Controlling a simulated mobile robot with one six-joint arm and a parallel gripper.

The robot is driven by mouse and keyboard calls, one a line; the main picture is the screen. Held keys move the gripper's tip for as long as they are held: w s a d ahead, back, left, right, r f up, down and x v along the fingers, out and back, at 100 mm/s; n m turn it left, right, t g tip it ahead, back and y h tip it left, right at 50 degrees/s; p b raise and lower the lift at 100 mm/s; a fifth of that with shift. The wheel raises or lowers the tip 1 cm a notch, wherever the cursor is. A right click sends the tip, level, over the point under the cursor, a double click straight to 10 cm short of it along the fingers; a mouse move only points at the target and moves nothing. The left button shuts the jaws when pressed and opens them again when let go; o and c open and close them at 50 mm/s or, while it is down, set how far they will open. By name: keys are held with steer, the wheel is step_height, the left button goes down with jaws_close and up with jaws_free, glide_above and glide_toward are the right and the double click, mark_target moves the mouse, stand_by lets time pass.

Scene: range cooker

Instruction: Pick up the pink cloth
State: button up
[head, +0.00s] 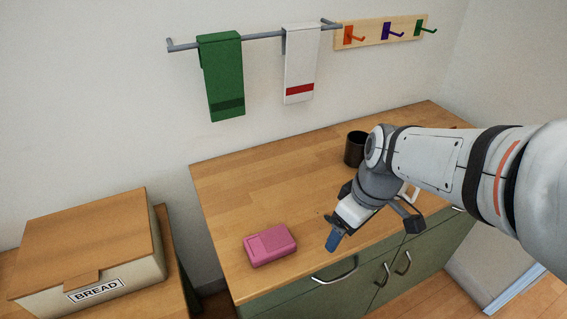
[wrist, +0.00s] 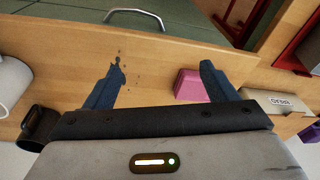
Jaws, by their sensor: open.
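The pink cloth (head: 270,246) is a folded, block-like bundle lying flat on the wooden counter near its front left corner. It also shows in the wrist view (wrist: 190,85), just beside the inner side of the right-hand finger, partly hidden by that finger. My gripper (head: 334,240) is to the right of the cloth in the head view, apart from it, above the counter near the front edge. In the wrist view my gripper (wrist: 160,85) has its two blue fingers spread wide with nothing held between them.
A dark mug (head: 355,149) stands on the counter behind my arm. A bread box (head: 90,245) sits on a lower surface at left. Green and white towels (head: 222,75) hang on a wall rail. Dark specks (wrist: 118,65) lie on the counter. The counter's back left is clear.

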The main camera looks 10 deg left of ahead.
mark_target(271, 241)
steer(key=shift+o, duration=0.9)
steer(key=w+a+f+n+g, duration=0.1)
steer(key=a+n, duration=0.3)
steer(key=w+a+f+n+g+y+p, duration=0.1)
steer(key=w+a+n, duration=0.1)
steer(key=a+n, duration=0.2)
steer(key=w+a+f+n+g+y, duration=0.1)
steer(key=a+n, duration=0.3)
steer(key=n, duration=0.2)
steer(key=shift+w+a+f+p, duration=0.1)
steer(key=shift+w+a+p, duration=0.1)
steer(key=shift+p, duration=0.1)
steer(key=shift+a+f+n, duration=0.2)
steer(key=shift+n, duration=0.1)
steer(key=x, duration=0.2)
steer(key=p+x, duration=0.1)
steer(key=x, duration=0.4)
steer(key=shift+a+f, duration=0.2)
steer(key=shift+a, duration=0.2)
steer(key=shift+c, duration=0.2)
steer(key=c, duration=1)
